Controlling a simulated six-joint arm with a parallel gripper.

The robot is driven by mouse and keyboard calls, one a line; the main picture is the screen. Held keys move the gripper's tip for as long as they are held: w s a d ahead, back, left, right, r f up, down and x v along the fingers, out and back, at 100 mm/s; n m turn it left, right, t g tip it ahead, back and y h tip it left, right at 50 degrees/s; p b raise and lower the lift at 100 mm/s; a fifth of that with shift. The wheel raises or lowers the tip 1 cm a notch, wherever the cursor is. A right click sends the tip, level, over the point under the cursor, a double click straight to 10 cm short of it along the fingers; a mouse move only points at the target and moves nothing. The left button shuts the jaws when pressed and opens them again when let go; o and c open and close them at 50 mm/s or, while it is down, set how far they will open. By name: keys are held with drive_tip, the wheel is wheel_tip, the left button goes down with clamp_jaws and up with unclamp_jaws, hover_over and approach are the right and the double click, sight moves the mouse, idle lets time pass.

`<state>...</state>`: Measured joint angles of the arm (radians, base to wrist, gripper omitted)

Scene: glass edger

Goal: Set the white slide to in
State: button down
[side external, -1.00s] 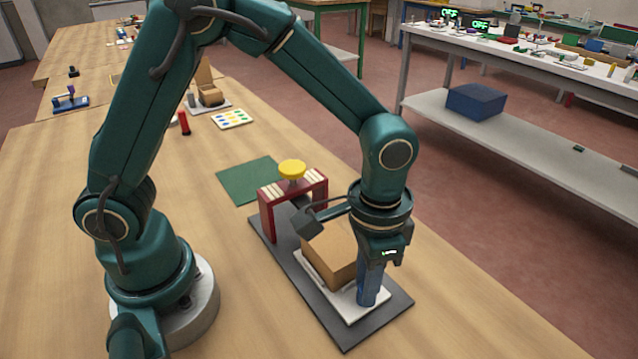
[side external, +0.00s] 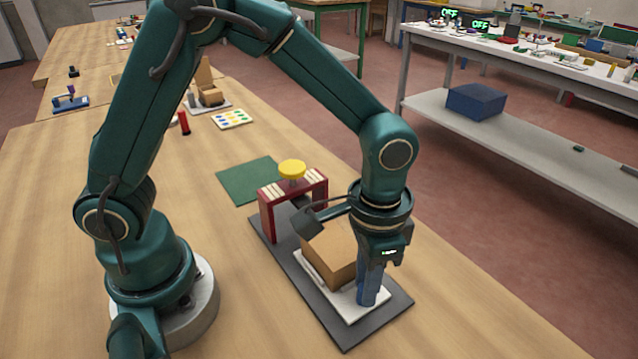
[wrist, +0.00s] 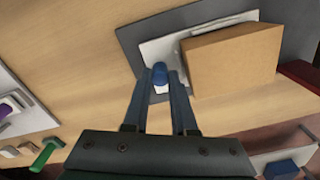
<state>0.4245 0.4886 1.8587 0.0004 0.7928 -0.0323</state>
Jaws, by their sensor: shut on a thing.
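The white slide (side external: 349,311) is a flat white plate on a dark grey base (side external: 380,326). A tan block (side external: 329,254) sits on the slide, which also shows in the wrist view (wrist: 156,50). A blue upright knob (wrist: 160,72) stands at the slide's near end. My gripper (side external: 368,294) points down and is shut on the blue knob; in the wrist view its two fingers (wrist: 161,82) lie on either side of it. A red frame (side external: 268,215) with cream strips and a yellow knob (side external: 292,169) stands at the far end of the base, with a gap between it and the block.
A green mat (side external: 245,181) lies behind the red frame. A red upright piece (side external: 184,123) and a board with coloured dots (side external: 232,119) are farther back. The wooden table is clear right of the base.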

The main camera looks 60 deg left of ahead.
sight(333, 242)
drive_tip(key=a, duration=0.8)
drive_tip(key=c, duration=1)
unclamp_jaws()
drive_tip(key=shift+r, duration=2.6)
